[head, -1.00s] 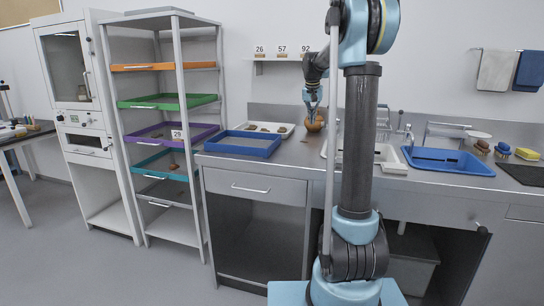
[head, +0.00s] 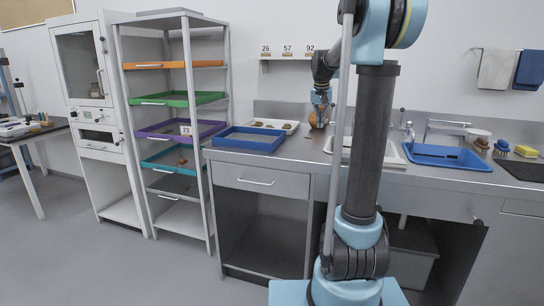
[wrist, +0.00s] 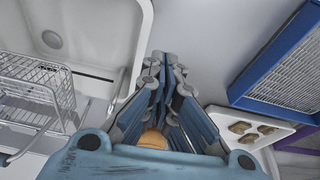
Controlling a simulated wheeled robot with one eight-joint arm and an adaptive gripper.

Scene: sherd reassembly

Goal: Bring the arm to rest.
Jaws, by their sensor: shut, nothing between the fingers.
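My gripper (head: 319,123) hangs over the back of the steel counter, left of the sink, with its fingers shut and nothing held. In the wrist view the fingers (wrist: 166,65) come together. A rounded orange-brown piece (wrist: 153,140) shows behind the finger links there. In the head view a brown, pot-like thing (head: 313,119) shows beside the gripper, partly hidden by it. I cannot tell whether they touch. My arm stands upright in front of the counter, with its upper links bent toward the back.
A blue tray (head: 222,139) and a white tray (head: 293,126) with several sherds lie left on the counter. The sink (wrist: 115,18) and a blue basin (head: 411,157) are right. A rack (head: 205,190) holds coloured trays. Cards stand on a wall shelf (head: 288,57).

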